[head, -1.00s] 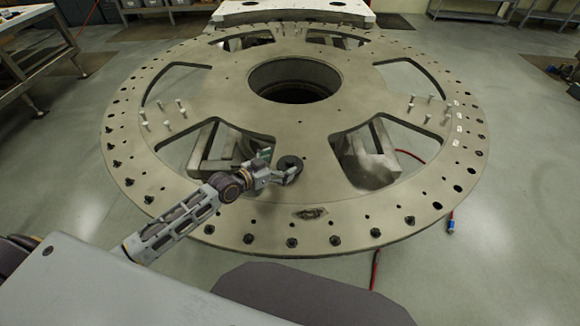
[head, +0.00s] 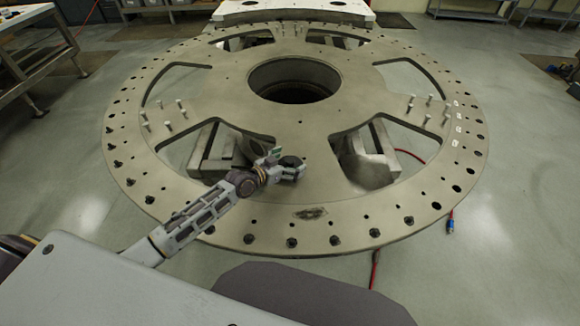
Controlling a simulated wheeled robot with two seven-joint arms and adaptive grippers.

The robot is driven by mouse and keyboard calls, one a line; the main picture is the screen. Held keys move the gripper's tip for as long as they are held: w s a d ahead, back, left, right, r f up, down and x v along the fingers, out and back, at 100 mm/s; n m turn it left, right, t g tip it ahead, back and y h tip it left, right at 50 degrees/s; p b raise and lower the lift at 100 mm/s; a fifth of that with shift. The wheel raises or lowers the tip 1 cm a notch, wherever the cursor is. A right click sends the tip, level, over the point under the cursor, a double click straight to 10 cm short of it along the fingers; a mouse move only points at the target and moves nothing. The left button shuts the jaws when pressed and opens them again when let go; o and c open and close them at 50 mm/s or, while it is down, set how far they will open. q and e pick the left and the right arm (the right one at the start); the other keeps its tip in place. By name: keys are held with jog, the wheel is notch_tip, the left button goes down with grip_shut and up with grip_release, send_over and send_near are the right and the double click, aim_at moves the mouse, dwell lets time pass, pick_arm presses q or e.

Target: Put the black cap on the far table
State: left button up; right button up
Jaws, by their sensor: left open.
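The black cap (head: 291,161) is a small dark round piece at the near inner part of the big grey turret plate (head: 300,130). My left gripper (head: 291,173) is open right at the cap and partly hides its near side. I cannot tell whether its fingers touch the cap. My right gripper is not in view. A pale table-like slab (head: 292,13) stands beyond the far rim of the plate, and a metal bench (head: 36,66) stands at the far left. I cannot tell which is the far table.
A red cable with a blue end (head: 451,225) lies at the right. The floor around the plate is mostly clear.

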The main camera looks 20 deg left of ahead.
aim_at(290, 160)
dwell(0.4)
pick_arm(q)
jog(key=c, duration=1.1)
jog(key=shift+r, duration=5)
